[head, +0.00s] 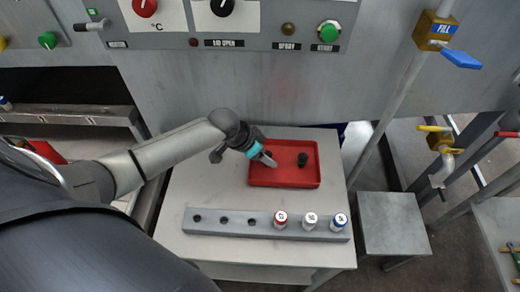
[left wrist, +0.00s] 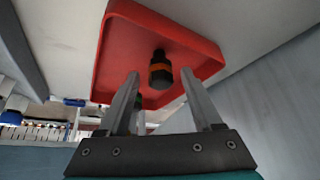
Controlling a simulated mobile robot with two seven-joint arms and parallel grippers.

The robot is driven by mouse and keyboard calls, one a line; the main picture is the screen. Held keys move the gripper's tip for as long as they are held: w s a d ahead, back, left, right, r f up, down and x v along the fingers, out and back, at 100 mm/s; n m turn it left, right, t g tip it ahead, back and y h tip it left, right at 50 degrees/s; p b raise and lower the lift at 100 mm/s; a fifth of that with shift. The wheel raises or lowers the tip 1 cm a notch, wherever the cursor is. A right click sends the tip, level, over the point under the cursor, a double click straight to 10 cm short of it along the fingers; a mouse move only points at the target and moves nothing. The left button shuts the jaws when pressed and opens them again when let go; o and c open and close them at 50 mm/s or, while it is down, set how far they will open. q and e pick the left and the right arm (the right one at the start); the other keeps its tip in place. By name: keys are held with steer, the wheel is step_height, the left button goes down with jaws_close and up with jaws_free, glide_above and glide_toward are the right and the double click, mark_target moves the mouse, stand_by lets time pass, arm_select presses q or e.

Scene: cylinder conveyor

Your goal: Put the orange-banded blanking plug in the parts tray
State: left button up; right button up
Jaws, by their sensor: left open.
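The red parts tray (head: 285,184) lies on the grey table; it also shows in the left wrist view (left wrist: 200,50). The orange-banded plug (left wrist: 160,70), dark with an orange ring, is in the tray in the left wrist view. My left gripper (left wrist: 160,76) is open, its fingertips on either side of the plug in the picture; I see no grip on it. In the head view the left gripper (head: 270,162) is low over the tray's left part, and the orange band cannot be made out. A dark greenish plug (head: 302,159) stands in the tray's right part. My right gripper is not in view.
A grey rack (head: 235,228) at the table's front holds red-capped (head: 280,219), white-capped (head: 310,221) and blue-capped (head: 339,222) vials, with empty holes at left. A control panel (head: 260,22) is behind. Pipes and valves (head: 437,30) stand at right.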

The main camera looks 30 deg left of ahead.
arm_select(q)
steer(key=p+v, duration=0.3)
steer(key=v, duration=0.9)
